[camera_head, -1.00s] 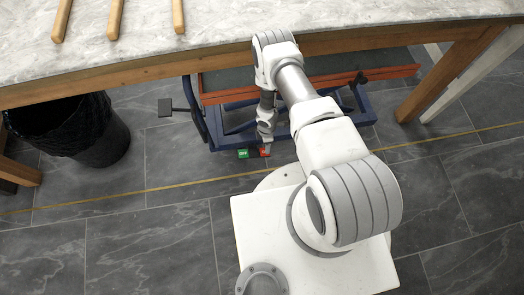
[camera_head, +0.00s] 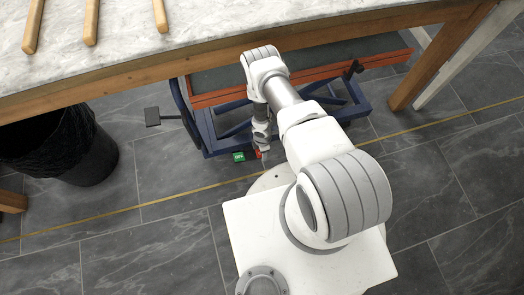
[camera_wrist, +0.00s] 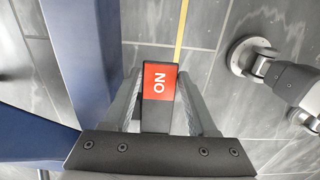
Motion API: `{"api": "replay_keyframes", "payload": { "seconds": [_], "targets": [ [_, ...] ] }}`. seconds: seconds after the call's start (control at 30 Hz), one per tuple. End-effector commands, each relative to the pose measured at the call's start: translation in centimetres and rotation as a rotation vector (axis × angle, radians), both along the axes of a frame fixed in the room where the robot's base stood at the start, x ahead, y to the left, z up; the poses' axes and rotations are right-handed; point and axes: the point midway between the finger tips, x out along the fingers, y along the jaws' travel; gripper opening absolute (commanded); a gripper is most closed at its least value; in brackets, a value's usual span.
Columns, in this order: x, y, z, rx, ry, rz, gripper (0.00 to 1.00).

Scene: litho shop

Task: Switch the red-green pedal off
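The red-green pedal is on the floor in front of the blue frame. In the head view its green end (camera_head: 239,157) shows clear to the left, and its red end (camera_head: 258,154) is partly hidden under my gripper (camera_head: 261,147). In the wrist view the red end (camera_wrist: 160,82), with the letters O and N on it, lies between the two fingers of my gripper (camera_wrist: 160,80). The fingers are apart, one along each side of it. I cannot tell whether they touch it. The green end is not visible in the wrist view.
A blue wheeled frame (camera_head: 209,134) with a red-edged top stands right behind the pedal, under the marble-topped table (camera_head: 200,50). A black foot plate (camera_head: 152,116) sticks out to its left. A black bin (camera_head: 95,165) stands farther left. The tiled floor in front is open.

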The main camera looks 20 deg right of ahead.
Motion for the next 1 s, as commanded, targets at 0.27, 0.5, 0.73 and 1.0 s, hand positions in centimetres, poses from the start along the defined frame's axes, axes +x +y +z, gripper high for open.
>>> {"api": "replay_keyframes", "payload": {
  "seconds": [0.27, 0.5, 0.73, 1.0],
  "targets": [
    [-0.02, 0.01, 0.00, 0.000, 0.000, 0.000, 0.06],
    [-0.02, 0.02, 0.01, 0.000, 0.001, 0.000, 0.00],
    [-0.03, 0.08, 0.08, -0.008, 0.001, 0.001, 0.00],
    [-0.02, 0.29, 0.54, -0.084, 0.001, 0.006, 0.00]
  ]
}}
